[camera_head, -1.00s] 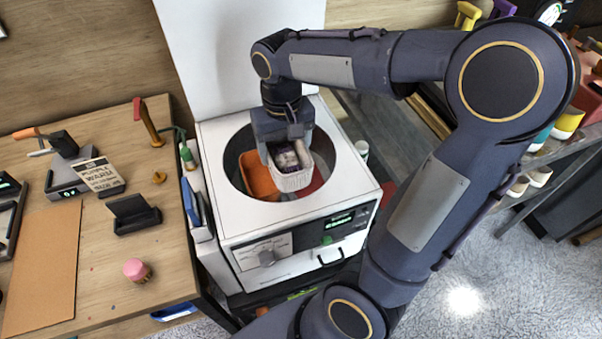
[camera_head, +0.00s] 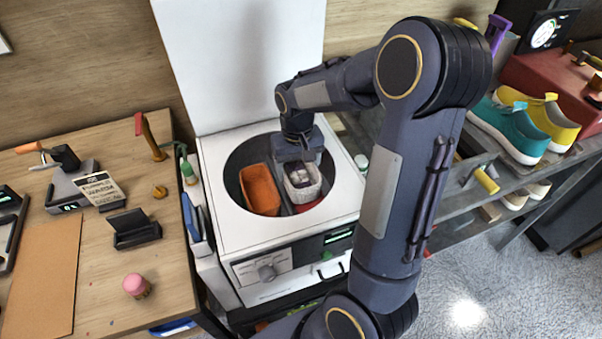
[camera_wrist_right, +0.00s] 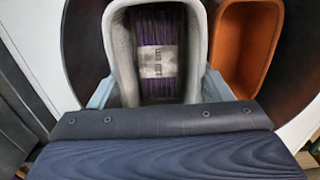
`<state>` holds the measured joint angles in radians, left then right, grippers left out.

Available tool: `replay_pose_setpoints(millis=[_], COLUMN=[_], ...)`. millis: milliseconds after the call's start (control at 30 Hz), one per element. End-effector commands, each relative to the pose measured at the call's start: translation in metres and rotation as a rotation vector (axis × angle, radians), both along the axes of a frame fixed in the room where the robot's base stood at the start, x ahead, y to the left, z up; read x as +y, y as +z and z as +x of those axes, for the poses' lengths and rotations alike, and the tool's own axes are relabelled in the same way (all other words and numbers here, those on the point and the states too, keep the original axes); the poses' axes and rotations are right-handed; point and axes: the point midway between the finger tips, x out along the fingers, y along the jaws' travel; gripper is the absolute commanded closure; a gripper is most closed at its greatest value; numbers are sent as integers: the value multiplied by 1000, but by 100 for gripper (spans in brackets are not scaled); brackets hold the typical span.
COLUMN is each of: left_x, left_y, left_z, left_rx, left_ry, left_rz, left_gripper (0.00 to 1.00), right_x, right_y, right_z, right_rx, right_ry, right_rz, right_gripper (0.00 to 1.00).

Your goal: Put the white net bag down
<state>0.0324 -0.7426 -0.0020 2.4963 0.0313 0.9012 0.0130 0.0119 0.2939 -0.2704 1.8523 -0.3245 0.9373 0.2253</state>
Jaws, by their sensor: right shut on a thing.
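The white net bag (camera_head: 303,194) is a small pale basket-like holder inside the round opening of the white washer (camera_head: 330,225). Purple laces with a pale band (camera_wrist_right: 157,60) show inside it in the right wrist view, where the bag's rim (camera_wrist_right: 121,55) is also visible. My right gripper (camera_head: 300,165) reaches down into the opening from above and is shut on the bag at its far side. Its fingertips are partly hidden by the bag. I cannot tell whether the bag touches the drum floor. My left gripper is not in view.
Something red (camera_head: 310,204) lies below the white bag. A wooden table (camera_head: 165,275) is at left, a shoe shelf (camera_head: 465,205) at right.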

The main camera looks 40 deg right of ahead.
Motion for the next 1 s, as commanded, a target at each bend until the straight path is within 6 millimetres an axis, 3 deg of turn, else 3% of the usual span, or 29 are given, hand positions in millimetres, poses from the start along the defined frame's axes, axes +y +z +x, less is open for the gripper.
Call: replay_pose_setpoints(millis=[233, 433, 867, 900, 1000], left_x=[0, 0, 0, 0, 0], left_y=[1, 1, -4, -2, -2], left_z=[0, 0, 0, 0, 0], left_rx=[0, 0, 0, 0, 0], left_ry=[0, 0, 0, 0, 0], left_rz=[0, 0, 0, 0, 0], left_gripper=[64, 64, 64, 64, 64], right_x=[-15, -14, -14, -14, -13], right_y=[-18, -45, -53, -51, -51], right_z=[4, 5, 5, 5, 5], right_rx=[2, 0, -1, -1, -2], right_ry=[-1, 1, 1, 1, 1], right_rz=[0, 0, 1, 1, 2], right_gripper=[51, 51, 51, 23, 10])
